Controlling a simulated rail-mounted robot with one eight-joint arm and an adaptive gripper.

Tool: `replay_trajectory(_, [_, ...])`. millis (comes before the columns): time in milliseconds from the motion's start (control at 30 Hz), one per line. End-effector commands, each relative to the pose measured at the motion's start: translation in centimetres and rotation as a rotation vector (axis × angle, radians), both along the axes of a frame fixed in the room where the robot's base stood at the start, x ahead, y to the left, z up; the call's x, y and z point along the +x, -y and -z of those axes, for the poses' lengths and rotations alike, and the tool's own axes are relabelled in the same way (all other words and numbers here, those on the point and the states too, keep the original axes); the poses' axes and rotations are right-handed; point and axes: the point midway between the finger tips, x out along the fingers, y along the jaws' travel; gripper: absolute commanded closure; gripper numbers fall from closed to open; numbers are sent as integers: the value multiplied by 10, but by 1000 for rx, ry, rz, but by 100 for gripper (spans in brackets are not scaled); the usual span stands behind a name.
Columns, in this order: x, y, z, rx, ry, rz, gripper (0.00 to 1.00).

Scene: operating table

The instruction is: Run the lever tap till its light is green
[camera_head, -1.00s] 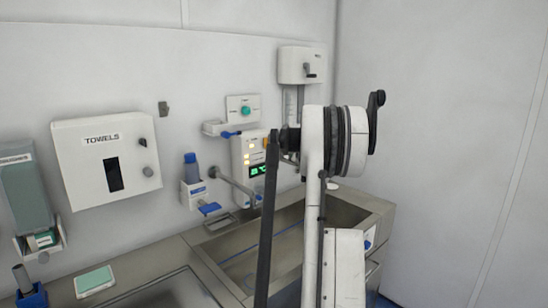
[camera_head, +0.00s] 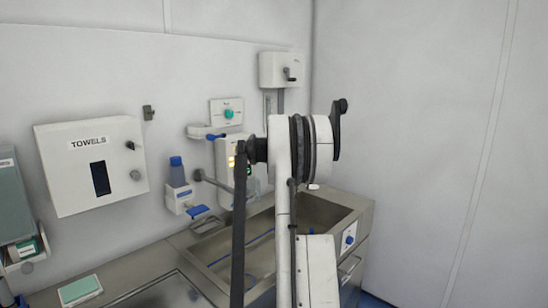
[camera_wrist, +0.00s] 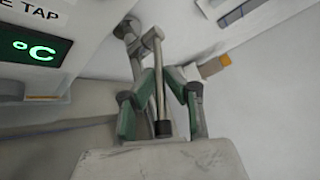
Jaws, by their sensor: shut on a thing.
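The tap's white control box (camera_head: 224,156) is on the wall, mostly hidden behind my arm in the head view. Small yellow-orange lights show at its edge, with a bit of green display. A grey bar with a black end, seemingly the tap lever (camera_wrist: 159,100), runs down from a metal pipe. My gripper (camera_wrist: 160,75) is closed around this bar, its green-sided fingers on both sides. In the head view my arm hides the gripper. I cannot see a green status light.
The steel sink (camera_head: 270,235) lies below the tap. The towel dispenser (camera_head: 90,165) is farther left. Wall to the right is bare.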

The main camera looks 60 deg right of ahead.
Motion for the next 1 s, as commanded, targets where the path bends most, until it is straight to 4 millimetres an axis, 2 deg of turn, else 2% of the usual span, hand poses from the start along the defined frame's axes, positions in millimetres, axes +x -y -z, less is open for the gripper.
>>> replay_trajectory(367, [0,0,0,0,0,1,100])
replay_trajectory(400, [0,0,0,0,0,1,86])
replay_trajectory(500, [0,0,0,0,0,1,73])
replay_trajectory(533, [0,0,0,0,0,1,72])
replay_trajectory(833, [-1,-2,-1,0,0,1,72])
replay_trajectory(1000, [-9,-13,-4,0,0,1,72])
